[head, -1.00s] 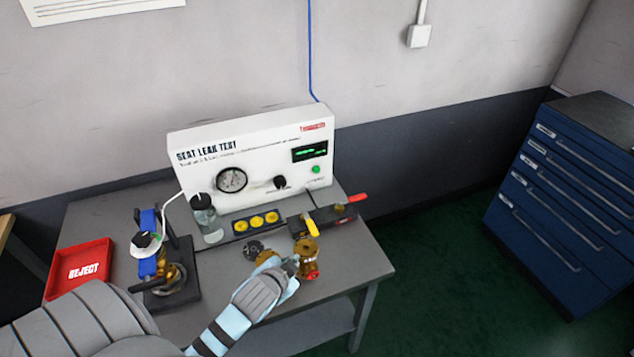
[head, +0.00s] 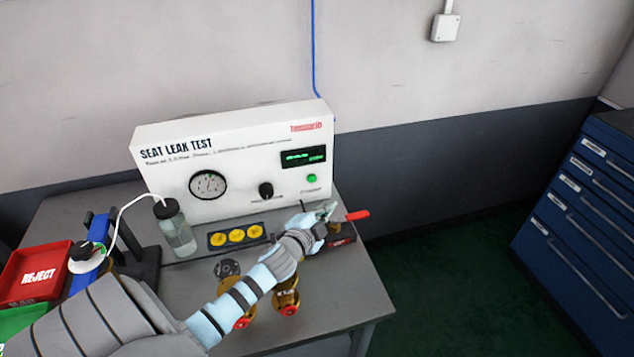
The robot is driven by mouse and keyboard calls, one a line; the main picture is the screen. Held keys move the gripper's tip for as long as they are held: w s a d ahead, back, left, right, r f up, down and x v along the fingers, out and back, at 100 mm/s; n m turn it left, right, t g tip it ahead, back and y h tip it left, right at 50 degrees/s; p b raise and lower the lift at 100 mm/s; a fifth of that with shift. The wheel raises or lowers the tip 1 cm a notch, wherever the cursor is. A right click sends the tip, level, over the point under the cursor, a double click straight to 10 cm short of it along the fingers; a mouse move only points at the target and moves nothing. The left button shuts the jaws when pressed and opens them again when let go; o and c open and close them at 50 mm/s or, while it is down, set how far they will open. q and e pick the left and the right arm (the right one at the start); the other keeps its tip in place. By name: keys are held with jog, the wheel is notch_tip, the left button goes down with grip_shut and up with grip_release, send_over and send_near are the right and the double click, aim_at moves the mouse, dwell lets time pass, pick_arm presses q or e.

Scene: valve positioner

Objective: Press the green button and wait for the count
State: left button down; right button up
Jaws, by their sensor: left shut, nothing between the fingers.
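The green button (head: 312,178) is on the lower right of the white seat leak test panel (head: 235,153), under a small green-lit display (head: 303,157). The digits on the display are too small to read. My left gripper (head: 328,209) is shut and empty. It shows just below the button in the picture, in front of the panel's lower right and over the black block with the red handle (head: 357,215). It appears apart from the button. My right gripper is not in view.
Brass valves (head: 287,297) stand on the grey table (head: 338,290) below my left arm. Yellow caps (head: 237,236) sit in a black strip before the panel. A bottle (head: 176,228) with a white tube, a blue clamp stand (head: 92,238) and a red reject tray (head: 38,272) are at left.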

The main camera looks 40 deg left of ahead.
aim_at(312, 178)
pick_arm(q)
jog(key=shift+s+r, duration=0.5)
jog(key=shift+s, duration=0.1)
jog(key=w+a+b, duration=0.4)
jog(key=w+a, duration=0.2)
jog(key=a, duration=0.1)
jog(key=shift+w+f, duration=0.15)
jog(key=shift+f, duration=0.3)
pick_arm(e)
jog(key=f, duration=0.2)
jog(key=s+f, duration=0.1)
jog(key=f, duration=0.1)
pick_arm(q)
jog(key=shift+a, duration=0.1)
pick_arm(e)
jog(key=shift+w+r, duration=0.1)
pick_arm(q)
jog(key=shift+w+a+b, duration=0.2)
jog(key=shift+a+b, duration=0.15)
jog(key=shift+b, duration=0.2)
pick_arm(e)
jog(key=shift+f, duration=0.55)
